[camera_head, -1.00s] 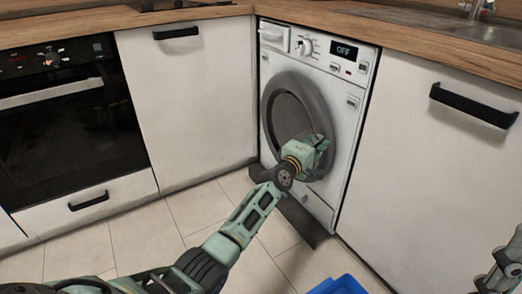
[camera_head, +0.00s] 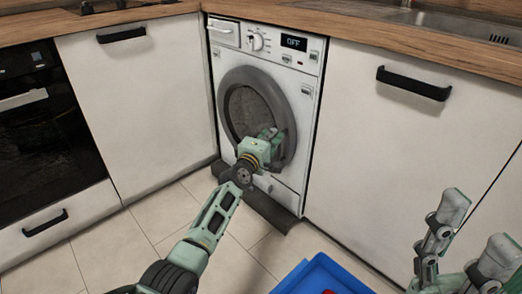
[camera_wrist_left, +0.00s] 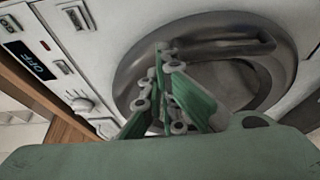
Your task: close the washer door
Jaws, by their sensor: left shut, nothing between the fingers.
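The washer (camera_head: 308,120) is white, with a round grey door (camera_head: 226,105) around dark glass. The door ring lies close to the washer front; I cannot tell whether it is latched. My left gripper (camera_head: 271,139) is shut and empty at the lower right of the door, covering part of its rim. In the left wrist view, the shut fingers (camera_wrist_left: 168,88) overlap the door (camera_wrist_left: 135,62); contact is not clear. My right gripper (camera_head: 472,236) is at the lower right, its fingers apart, away from the washer.
A blue crate (camera_head: 300,283) with something red in it stands on the floor in front. White cabinets flank the washer, the right one with a black handle (camera_head: 413,83). An oven (camera_head: 45,135) is at the left. Tiled floor is clear left of my left arm.

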